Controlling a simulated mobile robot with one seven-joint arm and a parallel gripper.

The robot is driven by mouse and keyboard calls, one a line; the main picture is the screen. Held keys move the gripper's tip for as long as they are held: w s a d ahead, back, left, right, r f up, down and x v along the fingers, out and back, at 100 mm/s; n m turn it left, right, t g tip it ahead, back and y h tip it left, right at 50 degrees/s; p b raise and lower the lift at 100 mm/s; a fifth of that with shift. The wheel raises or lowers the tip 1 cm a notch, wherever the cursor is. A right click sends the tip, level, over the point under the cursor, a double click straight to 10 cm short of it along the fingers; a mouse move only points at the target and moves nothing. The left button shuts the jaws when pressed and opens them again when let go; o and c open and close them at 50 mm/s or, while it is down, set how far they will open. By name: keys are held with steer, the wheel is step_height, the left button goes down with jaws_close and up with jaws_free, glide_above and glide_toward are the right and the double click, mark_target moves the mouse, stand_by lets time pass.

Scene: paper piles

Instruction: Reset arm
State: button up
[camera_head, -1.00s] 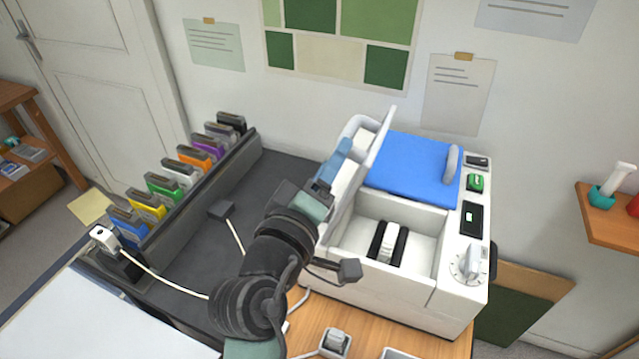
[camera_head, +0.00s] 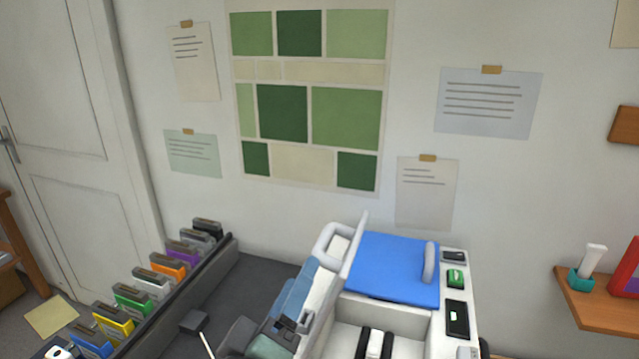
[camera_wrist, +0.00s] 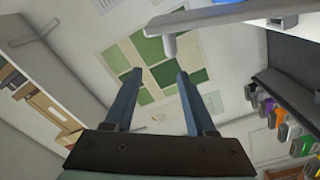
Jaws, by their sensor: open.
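My gripper (camera_wrist: 153,98) is open and empty in the wrist view, its two blue-grey fingers spread apart with the wall and green poster behind them. In the head view my arm and gripper (camera_head: 300,300) show at the bottom middle, just left of the white machine (camera_head: 455,345); the fingers overlap its left edge in the picture. I cannot tell whether they touch it. The machine has a blue lid (camera_head: 393,270) with a pale handle, and an open compartment at its front.
A dark rack with a row of coloured cartridges (camera_head: 150,282) stands on the left. A wooden shelf (camera_head: 610,312) is on the right wall. A door (camera_head: 75,130) is at the left. The wall holds a green poster (camera_head: 310,115) and several paper sheets.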

steer(key=s+d+r+m+t+y+p, duration=0.1)
steer(key=s+r+m+t, duration=0.1)
steer(key=r, duration=1.2)
steer(key=s+d+r+m+t+y+p, duration=0.2)
steer(key=s+r+m+t, duration=0.1)
steer(key=r, duration=1.2)
steer(key=shift+d+m+t, duration=0.25)
steer(key=shift+m+t, duration=0.65)
steer(key=shift+m, duration=0.1)
steer(key=s+r+t, duration=0.1)
steer(key=s+r, duration=0.1)
steer(key=s+r+m+t+y, duration=0.1)
steer(key=s+r, duration=0.1)
steer(key=r, duration=0.1)
steer(key=s+r+p, duration=0.1)
steer(key=s+r, duration=0.1)
steer(key=r, duration=0.1)
steer(key=shift+d+r+m+t+y, duration=0.25)
steer(key=shift+d+m+t+y, duration=0.05)
steer(key=shift+d+t+y, duration=0.1)
steer(key=shift+c, duration=0.2)
steer(key=shift+a, duration=0.1)
steer(key=shift+c, duration=0.3)
